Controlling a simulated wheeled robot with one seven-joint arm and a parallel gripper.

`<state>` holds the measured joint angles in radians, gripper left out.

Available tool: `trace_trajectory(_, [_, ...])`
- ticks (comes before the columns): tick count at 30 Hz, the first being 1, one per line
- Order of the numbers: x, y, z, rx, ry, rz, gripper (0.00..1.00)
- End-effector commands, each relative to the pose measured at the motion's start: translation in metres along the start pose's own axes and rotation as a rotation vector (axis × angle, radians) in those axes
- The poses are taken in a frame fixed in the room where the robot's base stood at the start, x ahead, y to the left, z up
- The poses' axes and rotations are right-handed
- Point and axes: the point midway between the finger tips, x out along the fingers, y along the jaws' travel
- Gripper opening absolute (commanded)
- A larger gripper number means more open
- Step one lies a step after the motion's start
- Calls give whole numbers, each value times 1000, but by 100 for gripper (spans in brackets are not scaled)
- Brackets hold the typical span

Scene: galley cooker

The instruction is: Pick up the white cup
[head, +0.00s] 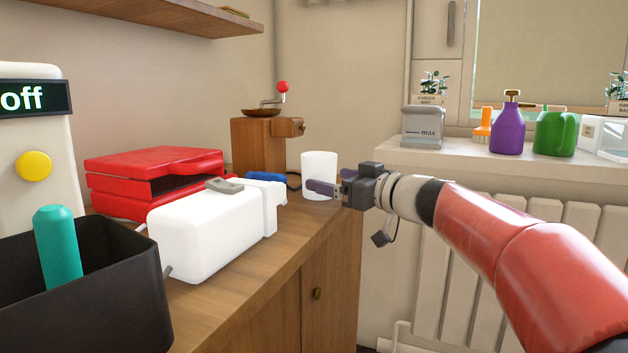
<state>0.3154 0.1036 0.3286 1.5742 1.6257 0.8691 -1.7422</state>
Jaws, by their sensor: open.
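The white cup (318,174) stands upright on the wooden counter, near its far right end. It looks like a plain white cylinder, and no handle shows. My gripper (322,188) comes in from the right with its fingers pointing left at the cup's right side. The fingers are open. One dark finger overlaps the cup's lower right in the picture; I cannot tell whether it touches the cup or is in front of it.
A wooden grinder (259,146) stands behind and left of the cup. A black bin (85,290) is at front left. Bare counter (290,238) lies before the cup. A windowsill (480,170) holds several items.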

Motion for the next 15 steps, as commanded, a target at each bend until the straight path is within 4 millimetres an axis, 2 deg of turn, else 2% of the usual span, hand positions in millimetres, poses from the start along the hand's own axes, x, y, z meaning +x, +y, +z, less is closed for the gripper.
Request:
trace_trajectory(9, [45,-6,-4,2,-1,-5,84])
trace_trajectory(15, [56,-6,-3,1,-1,-2,84])
